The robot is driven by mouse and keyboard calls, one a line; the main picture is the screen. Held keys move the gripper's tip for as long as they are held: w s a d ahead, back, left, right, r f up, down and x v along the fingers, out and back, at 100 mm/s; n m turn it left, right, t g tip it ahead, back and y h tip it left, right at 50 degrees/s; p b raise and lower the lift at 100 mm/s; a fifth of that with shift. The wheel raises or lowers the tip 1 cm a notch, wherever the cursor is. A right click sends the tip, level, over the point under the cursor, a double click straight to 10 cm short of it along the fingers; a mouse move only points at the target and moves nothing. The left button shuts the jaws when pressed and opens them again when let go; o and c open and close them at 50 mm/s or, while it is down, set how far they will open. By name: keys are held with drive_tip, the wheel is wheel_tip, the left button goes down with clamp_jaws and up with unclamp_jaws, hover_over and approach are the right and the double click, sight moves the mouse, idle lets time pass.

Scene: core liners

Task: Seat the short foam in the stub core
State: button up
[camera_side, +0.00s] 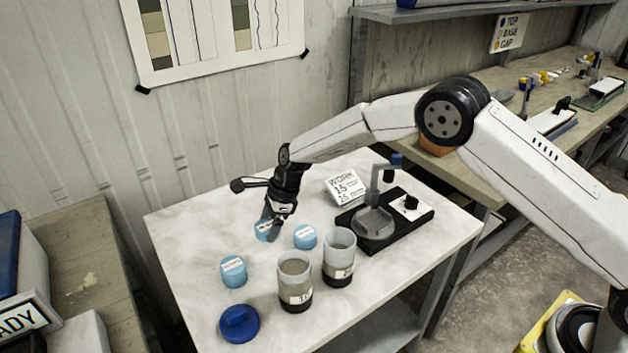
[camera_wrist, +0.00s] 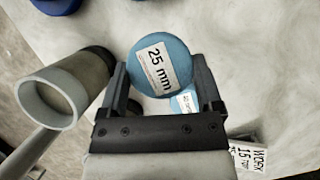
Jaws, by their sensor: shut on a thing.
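My gripper (camera_side: 270,224) is shut on a blue foam plug (camera_side: 263,231) near the table's back left. In the wrist view the plug (camera_wrist: 150,50) sits between the two fingers (camera_wrist: 160,72), and its white label reads 25 mm. Two more blue foam plugs stand on the table, one at the left (camera_side: 233,271) and one in the middle (camera_side: 305,236). Two pale open-topped tubes with dark lower ends stand upright, one in front (camera_side: 295,282) and one to its right (camera_side: 339,258). I cannot tell which is the stub core. A tube (camera_wrist: 55,100) shows left of the gripper in the wrist view.
A blue round cap (camera_side: 239,323) lies near the front left edge. A black fixture (camera_side: 405,207) with a grey cradle and upright post stands at the right. A white WORK card (camera_side: 347,187) is behind it. The table between gripper and left edge is clear.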

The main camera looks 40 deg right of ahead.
drive_tip(key=shift+d+r+n, duration=0.3)
drive_tip(key=shift+d+r, duration=0.05)
drive_tip(key=shift+r, duration=0.05)
drive_tip(key=s+d+r+n+g+h, duration=0.25)
drive_tip(key=s+d+r+n, duration=0.35)
drive_tip(key=d+r+n, duration=0.35)
drive_tip(key=s+d+r+n+g+h, duration=0.1)
drive_tip(key=s+d+r+n+g, duration=0.2)
drive_tip(key=s+d+r+n, duration=0.5)
drive_tip(key=s+a+f, duration=0.2)
drive_tip(key=s+a, duration=0.3)
drive_tip(key=a, duration=0.2)
drive_tip(key=s+a+f, duration=0.2)
drive_tip(key=s+a, duration=0.4)
drive_tip(key=a, duration=0.1)
drive_tip(key=shift+a+f, duration=0.3)
